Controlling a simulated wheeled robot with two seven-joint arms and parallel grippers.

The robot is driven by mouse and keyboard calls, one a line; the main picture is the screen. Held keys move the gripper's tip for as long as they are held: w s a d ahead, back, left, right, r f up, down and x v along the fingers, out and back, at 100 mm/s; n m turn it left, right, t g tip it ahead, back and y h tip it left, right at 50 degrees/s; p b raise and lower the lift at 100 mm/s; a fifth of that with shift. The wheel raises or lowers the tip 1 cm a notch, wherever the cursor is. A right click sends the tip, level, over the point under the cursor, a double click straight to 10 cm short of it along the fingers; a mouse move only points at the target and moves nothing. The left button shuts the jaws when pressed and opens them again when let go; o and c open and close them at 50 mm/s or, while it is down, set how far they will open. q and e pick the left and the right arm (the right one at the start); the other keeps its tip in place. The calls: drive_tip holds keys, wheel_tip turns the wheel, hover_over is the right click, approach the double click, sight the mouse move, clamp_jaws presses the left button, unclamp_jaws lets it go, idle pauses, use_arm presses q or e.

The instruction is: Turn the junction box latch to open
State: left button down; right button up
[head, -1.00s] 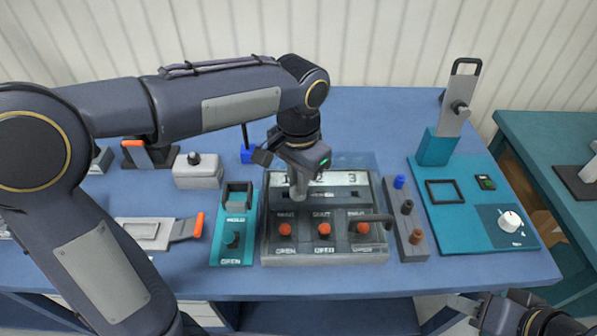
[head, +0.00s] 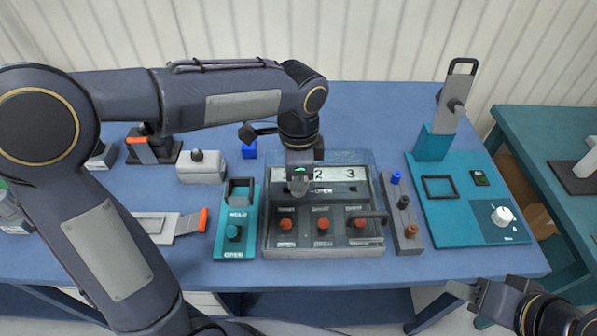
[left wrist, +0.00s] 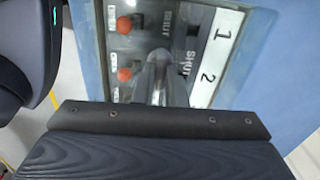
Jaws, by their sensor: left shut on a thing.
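The junction box (head: 268,247) is a grey box with a clear cover and a white strip numbered 1, 2, 3, in the middle of the blue table. It also shows in the left wrist view (left wrist: 222,25). My left gripper (head: 298,190) points down onto its upper left part, beside a "SHUT" label and an "OPEN" label. It is shut on the latch there, which the fingers (left wrist: 158,80) hide. Three orange-red knobs (head: 323,226) sit along the box's front. My right gripper (head: 466,303) is at the lower right, off the table, open and empty.
A grey strip with coloured pegs (head: 403,205) stands close right. A teal panel with an upright lever (head: 455,105) is farther right.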

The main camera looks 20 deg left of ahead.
use_arm(q)
drive_tip(key=shift+m, duration=0.3)
drive_tip(key=c, duration=1.5)
unclamp_jaws()
wheel_tip(320, 180, up, 8)
drive_tip(key=shift+f, duration=0.1)
